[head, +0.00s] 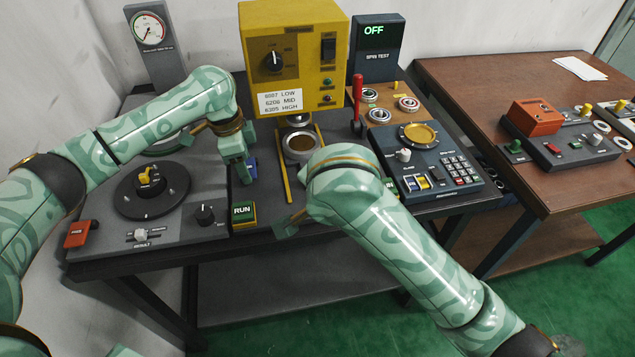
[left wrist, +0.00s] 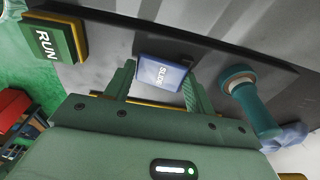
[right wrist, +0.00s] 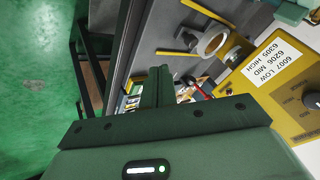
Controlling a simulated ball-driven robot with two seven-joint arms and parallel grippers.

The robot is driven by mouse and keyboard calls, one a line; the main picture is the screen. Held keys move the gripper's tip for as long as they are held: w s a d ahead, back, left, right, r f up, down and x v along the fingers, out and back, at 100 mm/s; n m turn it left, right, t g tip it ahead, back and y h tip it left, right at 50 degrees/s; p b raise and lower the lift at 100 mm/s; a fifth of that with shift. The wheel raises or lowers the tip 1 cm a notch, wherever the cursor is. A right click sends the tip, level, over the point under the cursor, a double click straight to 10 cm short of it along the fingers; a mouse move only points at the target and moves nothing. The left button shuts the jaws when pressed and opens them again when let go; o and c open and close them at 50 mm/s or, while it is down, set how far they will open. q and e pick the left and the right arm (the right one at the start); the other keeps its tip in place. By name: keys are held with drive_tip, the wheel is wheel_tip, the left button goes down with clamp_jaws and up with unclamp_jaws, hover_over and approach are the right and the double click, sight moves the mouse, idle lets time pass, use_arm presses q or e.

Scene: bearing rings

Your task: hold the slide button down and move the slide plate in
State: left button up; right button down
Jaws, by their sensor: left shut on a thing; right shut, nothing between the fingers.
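The slide plate (head: 305,161) lies between two yellow rails below the yellow press, with a metal ring on it; the ring (right wrist: 212,42) also shows in the right wrist view. The blue slide button (head: 252,168) is left of the rails. In the left wrist view the button (left wrist: 160,73), marked SLIDE, sits between the fingers of my left gripper (left wrist: 160,88), which is shut on it. Whether the button is pressed down cannot be told. My right gripper (head: 289,226) is at the table's front edge, shut and empty, in front of the plate. Its closed fingers (right wrist: 158,88) fill the right wrist view's middle.
The yellow press (head: 293,55) stands behind the plate. The green RUN button (head: 243,213) is close in front of my left gripper. A dark control panel (head: 425,160) stands to the right, partly behind my right arm. A red-handled lever (head: 357,98) rises beside the press.

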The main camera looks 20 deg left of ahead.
sight(305, 155)
drive_tip(key=x, duration=1)
drive_tip(key=shift+d, duration=0.1)
drive_tip(key=shift+w+a, duration=0.35)
drive_tip(key=shift+a, duration=0.25)
drive_tip(key=shift+w+a, duration=0.3)
drive_tip(key=shift+a, duration=0.3)
drive_tip(key=shift+w+a, duration=0.35)
drive_tip(key=shift+a, duration=0.2)
drive_tip(key=w+a, duration=0.1)
drive_tip(key=w+a+r, duration=0.1)
drive_tip(key=shift+w+m, duration=0.3)
drive_tip(key=shift+w, duration=0.05)
drive_tip(key=shift+w+a+f, duration=0.1)
drive_tip(key=shift+w+f, duration=0.25)
drive_tip(key=shift+f, duration=0.1)
